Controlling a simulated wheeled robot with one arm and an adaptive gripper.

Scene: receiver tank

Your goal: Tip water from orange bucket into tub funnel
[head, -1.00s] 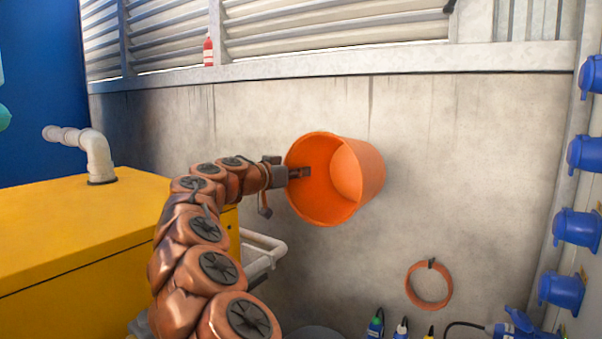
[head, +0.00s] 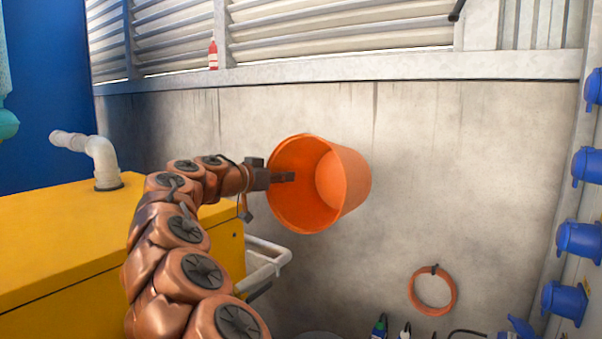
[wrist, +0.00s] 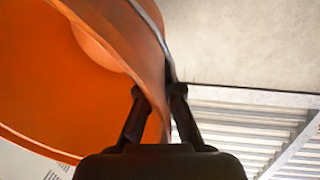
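The orange bucket (head: 352,178) is in the air before the concrete wall, tipped on its side with its mouth facing left and towards the head camera. Its inner wall and round bottom show, and I see no water in it or falling from it. My gripper (head: 284,177) is at the left side of the bucket's mouth. In the wrist view, the fingers of my gripper (wrist: 158,95) stand on either side of the bucket wall (wrist: 152,60), shut on it. I cannot make out the tub funnel; only a grey rounded edge (head: 320,335) shows at the bottom of the head view.
A yellow cabinet (head: 60,235) with a pale bent pipe (head: 103,160) stands at left, with white rails (head: 265,262) beside it. Blue sockets (head: 578,240) line the right side. An orange hose ring (head: 413,291) hangs on the wall.

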